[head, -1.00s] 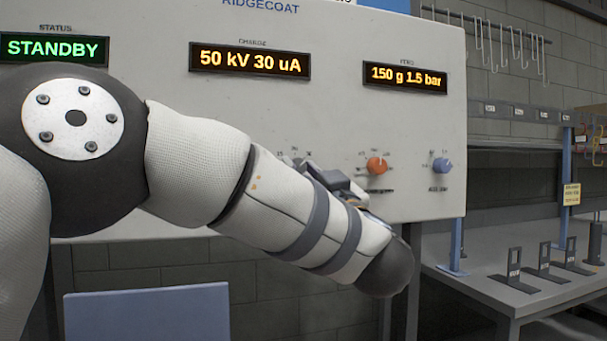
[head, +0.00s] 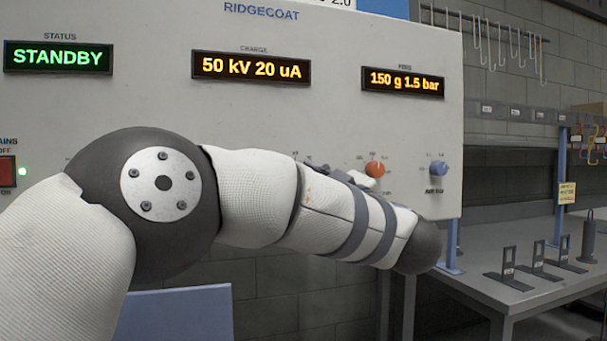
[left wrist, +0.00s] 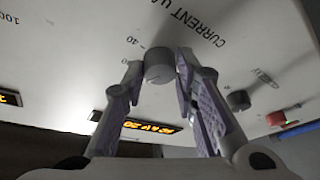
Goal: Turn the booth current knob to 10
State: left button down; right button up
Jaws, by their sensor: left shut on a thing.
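The grey booth current knob (left wrist: 158,66) sits on the panel under the upside-down words "CURRENT uA" in the left wrist view. My left gripper (left wrist: 160,72) is shut on it, one finger on each side. Scale marks show beside the knob, one reading 40; its pointer is hard to read. In the head view my left arm hides this knob and the gripper. The charge display (head: 251,68) reads 50 kV 20 uA. My right gripper is in neither view.
An orange knob (head: 375,169) and a blue knob (head: 439,168) are right of my arm. Another grey knob (left wrist: 238,100) and a red switch (left wrist: 277,118) are near the gripper. The status display (head: 58,57) reads STANDBY. A grey bench (head: 520,287) stands at right.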

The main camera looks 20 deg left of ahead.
pick_arm(q)
jog(key=shift+s+a+r+n+g+h+p, duration=0.1)
jog(key=shift+r+n+g+h+p, duration=0.75)
jog(key=shift+n, duration=2.7)
jog(key=shift+a+f+n+g+h+b, duration=0.1)
jog(key=shift+f+n+g+h, duration=0.2)
jog(key=shift+n+h, duration=2.3)
jog(key=shift+s+r+n+g+h+p, duration=0.15)
jog(key=shift+r+n+g+p, duration=0.4)
jog(key=shift+n, duration=4)
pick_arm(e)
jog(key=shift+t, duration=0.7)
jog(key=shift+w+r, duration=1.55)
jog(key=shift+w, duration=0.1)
pick_arm(q)
jog(key=shift+w+f, duration=0.1)
jog(key=c, duration=1.3)
grip_release()
